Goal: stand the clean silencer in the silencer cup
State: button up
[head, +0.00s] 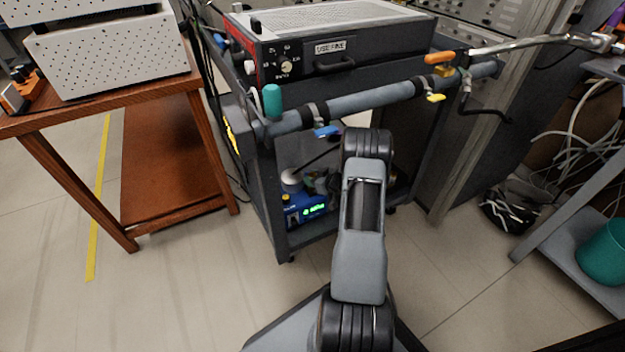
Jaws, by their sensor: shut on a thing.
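My gripper is not in view; the upper link and elbow of my arm fill the middle of the head view and hide what lies behind them. I cannot see a silencer held by it. A teal cylinder (272,101) stands upright at the left end of the grey pipe (365,100) on the cart; I cannot tell whether it is a silencer. I cannot make out the silencer cup.
The dark cart (270,190) carries a control box (330,50). Orange (439,57), yellow (436,98) and blue (327,131) handles sit along the pipe. A wooden table (95,105) stands left; a teal bin (605,255) stands right. Floor is clear at front left.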

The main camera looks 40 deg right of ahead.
jog(key=shift+f, duration=0.1)
jog(key=o, duration=0.5)
jog(key=shift+f, duration=0.1)
jog(key=o, duration=0.5)
jog(key=shift+s+r, duration=0.1)
jog(key=shift+r, duration=0.2)
jog(key=p+v, duration=0.4)
jog(key=v, duration=0.7)
jog(key=shift+s+r, duration=0.2)
jog(key=shift+s, duration=0.15)
